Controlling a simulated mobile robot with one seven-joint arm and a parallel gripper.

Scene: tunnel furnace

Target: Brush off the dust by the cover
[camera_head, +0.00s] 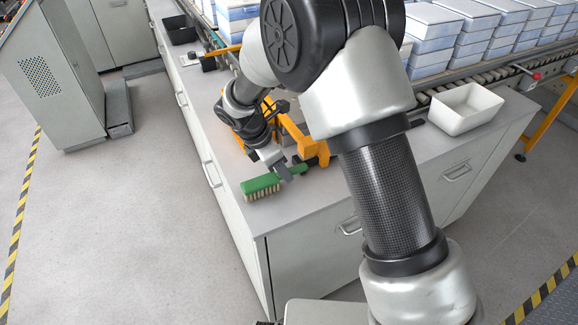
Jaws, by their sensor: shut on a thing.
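A green brush (262,184) with pale bristles facing down is at the near left part of the grey counter. My gripper (284,170) is shut on the brush near its handle end. The bristles are on or just above the counter top; I cannot tell which. An orange part (313,147), perhaps the cover, stands on the counter just behind and right of my gripper, partly hidden by my arm. I cannot make out any dust on the counter.
A white empty bin (466,109) sits on the counter at the right. A roller conveyor (462,86) with stacked blue and white boxes (433,45) runs behind. Grey cabinets (50,75) stand at the left. The counter (300,205) is bare near its front edge.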

